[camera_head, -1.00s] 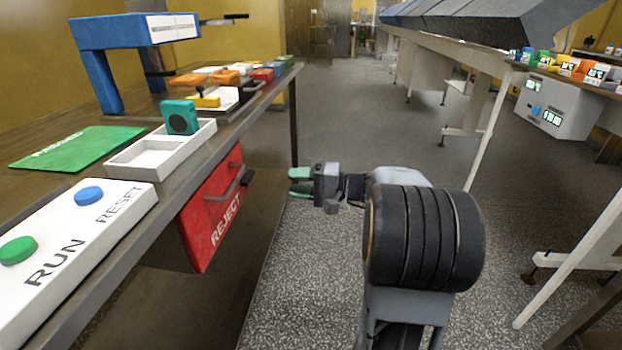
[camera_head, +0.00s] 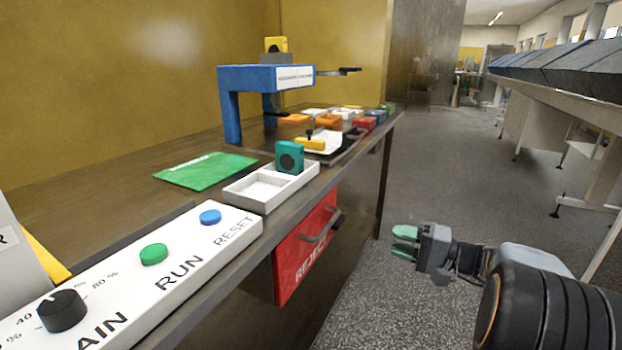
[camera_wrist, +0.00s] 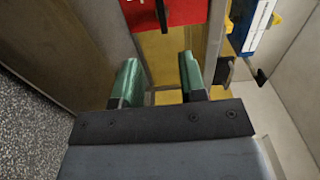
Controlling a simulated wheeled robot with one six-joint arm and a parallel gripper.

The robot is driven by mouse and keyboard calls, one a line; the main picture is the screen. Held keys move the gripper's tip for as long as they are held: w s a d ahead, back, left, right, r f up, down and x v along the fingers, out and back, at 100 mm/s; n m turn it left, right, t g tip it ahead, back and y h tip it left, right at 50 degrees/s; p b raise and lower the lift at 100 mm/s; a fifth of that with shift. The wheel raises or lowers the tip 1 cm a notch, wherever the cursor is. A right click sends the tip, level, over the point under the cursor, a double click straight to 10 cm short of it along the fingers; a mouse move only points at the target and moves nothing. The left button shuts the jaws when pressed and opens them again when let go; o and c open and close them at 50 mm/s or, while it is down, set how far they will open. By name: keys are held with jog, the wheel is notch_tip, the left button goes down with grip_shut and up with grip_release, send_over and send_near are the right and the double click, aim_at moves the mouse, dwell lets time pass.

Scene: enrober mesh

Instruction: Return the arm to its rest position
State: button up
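My gripper (camera_head: 404,242) has green fingertips and is held out over the floor, to the right of the bench and apart from it. In the wrist view the two green fingers of my gripper (camera_wrist: 157,80) stand apart with nothing between them, so it is open and empty. The arm is bent, its dark ribbed joint at the lower right of the head view.
A bench (camera_head: 110,182) along the left carries a RUN/RESET panel (camera_head: 185,275), a white tray (camera_head: 262,206) with a teal block (camera_head: 290,157), a green mat (camera_head: 205,170) and a blue stand (camera_head: 230,105). A red REJECT drawer (camera_head: 300,255) faces the aisle. Floor (camera_head: 440,150) is clear.

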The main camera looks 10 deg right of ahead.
jog(key=s+a+r+n+g+h+p, duration=0.2)
jog(key=s+a+r+g+h+p, duration=0.15)
jog(key=a+r+p, duration=0.4)
jog(key=s+a+r+n+g+h+p, duration=0.1)
jog(key=s+a+r+g+h+p, duration=0.3)
jog(key=p, duration=0.7)
jog(key=s+r+n+h+p, duration=0.2)
jog(key=s+r+h+p, duration=0.1)
jog(key=r+p, duration=0.4)
jog(key=s+r+n+h+p, duration=0.2)
jog(key=s+r+h+p, duration=0.1)
jog(key=r+p, duration=0.4)
jog(key=t+h+p, duration=0.1)
jog(key=p, duration=0.2)
jog(key=shift+s+d+r, duration=0.15)
jog(key=shift+s+r, duration=0.05)
jog(key=shift+s, duration=0.1)
jog(key=shift+d, duration=0.15)
